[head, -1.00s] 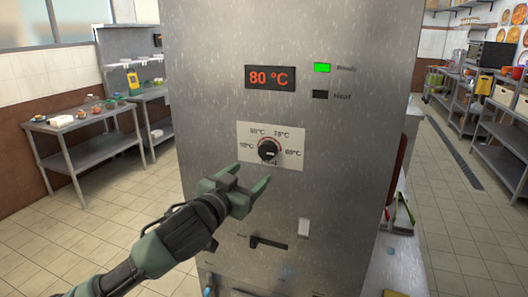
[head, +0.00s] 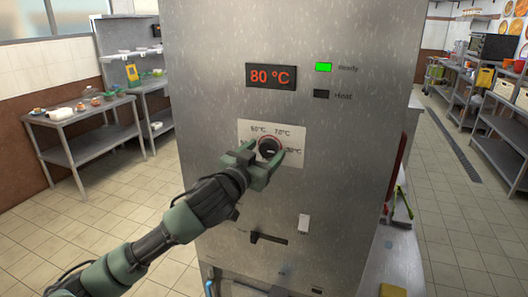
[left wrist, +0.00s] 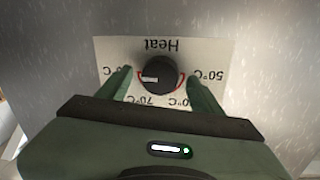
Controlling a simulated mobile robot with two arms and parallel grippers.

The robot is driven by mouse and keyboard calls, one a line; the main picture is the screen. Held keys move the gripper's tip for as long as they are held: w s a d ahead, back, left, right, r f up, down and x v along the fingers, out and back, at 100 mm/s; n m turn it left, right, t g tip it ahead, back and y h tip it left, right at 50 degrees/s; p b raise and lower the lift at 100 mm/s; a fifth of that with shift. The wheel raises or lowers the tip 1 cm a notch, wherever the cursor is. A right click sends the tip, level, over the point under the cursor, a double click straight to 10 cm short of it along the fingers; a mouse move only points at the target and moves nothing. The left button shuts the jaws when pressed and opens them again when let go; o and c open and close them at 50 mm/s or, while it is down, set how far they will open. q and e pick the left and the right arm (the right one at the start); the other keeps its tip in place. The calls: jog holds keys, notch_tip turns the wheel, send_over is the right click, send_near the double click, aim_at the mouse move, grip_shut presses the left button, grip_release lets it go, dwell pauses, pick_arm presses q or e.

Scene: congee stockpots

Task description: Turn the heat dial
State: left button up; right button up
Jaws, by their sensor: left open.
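The heat dial (head: 269,146) is a round black knob on a white label plate (head: 296,133) with temperature marks, on a tall steel cabinet. My left gripper (head: 264,153) is open, with its fingers on either side of the dial and partly covering it and its marks. In the left wrist view the dial (left wrist: 157,74) sits between the two open fingers (left wrist: 159,82), with gaps on both sides. The label is upside down there, and the dial's white mark points left. My right gripper is not in view.
The display (head: 270,76) reads 80 °C. The green Ready light (head: 323,67) is lit and the Heat light (head: 321,94) is dark. A dark lever in a slot (head: 268,239) and a white switch (head: 304,224) lie below the dial. A side table (head: 88,112) stands at left.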

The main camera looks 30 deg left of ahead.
pick_arm(q)
jog(key=c, duration=1.4)
jog(key=shift+n, duration=0.4)
jog(key=shift+f+n, duration=0.1)
jog(key=shift+n, duration=0.8)
jog(key=n, duration=0.2)
jog(key=shift+n+p, duration=0.3)
jog(key=shift+n, duration=0.1)
jog(key=n+p, duration=0.1)
jog(key=n, duration=0.2)
jog(key=shift+n+t+y, duration=0.3)
jog(key=shift+n+p, duration=1.1)
jog(key=shift+n, duration=0.5)
jog(key=shift+f, duration=0.1)
